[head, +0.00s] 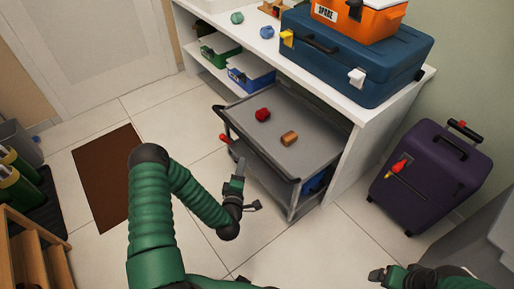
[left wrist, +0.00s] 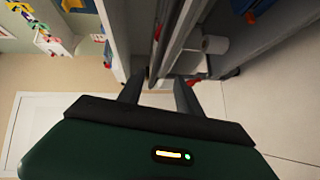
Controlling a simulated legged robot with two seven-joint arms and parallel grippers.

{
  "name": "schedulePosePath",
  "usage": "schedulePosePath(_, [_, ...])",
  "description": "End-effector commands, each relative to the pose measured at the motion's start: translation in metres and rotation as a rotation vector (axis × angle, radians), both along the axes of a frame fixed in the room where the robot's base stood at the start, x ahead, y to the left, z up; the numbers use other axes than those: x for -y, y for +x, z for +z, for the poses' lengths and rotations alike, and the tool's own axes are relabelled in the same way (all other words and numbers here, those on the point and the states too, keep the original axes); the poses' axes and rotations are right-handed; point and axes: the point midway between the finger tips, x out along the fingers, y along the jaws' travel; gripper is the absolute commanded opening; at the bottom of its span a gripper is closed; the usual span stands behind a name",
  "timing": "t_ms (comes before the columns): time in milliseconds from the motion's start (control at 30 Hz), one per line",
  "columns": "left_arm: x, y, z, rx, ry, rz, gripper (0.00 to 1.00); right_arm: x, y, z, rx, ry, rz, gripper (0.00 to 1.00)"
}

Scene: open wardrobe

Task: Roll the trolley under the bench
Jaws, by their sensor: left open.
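The grey trolley (head: 285,130) stands partly under the white bench (head: 345,120), its front end sticking out onto the tiled floor. A red item (head: 262,114) and an orange-brown cylinder (head: 289,138) lie on its top. My left gripper (head: 246,190) is open and empty in front of the trolley's near side, below the top's edge. In the left wrist view the two fingers (left wrist: 158,92) are apart and point at the trolley's grey frame, where a white roll (left wrist: 208,44) shows. I cannot tell if they touch it. My right gripper (head: 378,275) is at the lower right, away from the trolley.
A blue case (head: 355,60) and an orange box (head: 360,18) are stacked on the bench. Green and blue bins (head: 218,48) sit on its lower shelf. A purple suitcase (head: 430,180) stands to the right. A brown mat (head: 110,175) lies left; the floor between is clear.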

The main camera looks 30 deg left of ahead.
Motion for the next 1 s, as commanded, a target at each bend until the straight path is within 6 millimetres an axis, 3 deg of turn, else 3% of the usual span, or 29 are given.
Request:
schedulePosePath(400, [-0.04,0.098,-0.02,-0.001,0.006,-0.003,0.41,0.001,0.0,-0.044,-0.001,0.0,-0.001,0.85])
schedulePosePath(533, [-0.05,0.121,-0.023,-0.003,0.005,-0.003,0.41,0.001,0.0,-0.054,-0.001,0.0,-0.001,0.85])
schedulePosePath(700, [-0.056,0.137,-0.022,-0.004,0.003,-0.004,0.41,0.001,0.0,-0.058,-0.001,0.0,-0.001,0.85])
schedulePosePath(967, [-0.057,0.138,-0.021,-0.005,0.004,-0.004,0.41,0.001,0.0,-0.057,-0.001,0.0,-0.001,0.85])
schedulePosePath(1000, [-0.057,0.138,-0.021,-0.005,0.004,-0.004,0.36,0.001,0.0,-0.057,-0.001,0.0,-0.001,0.85])
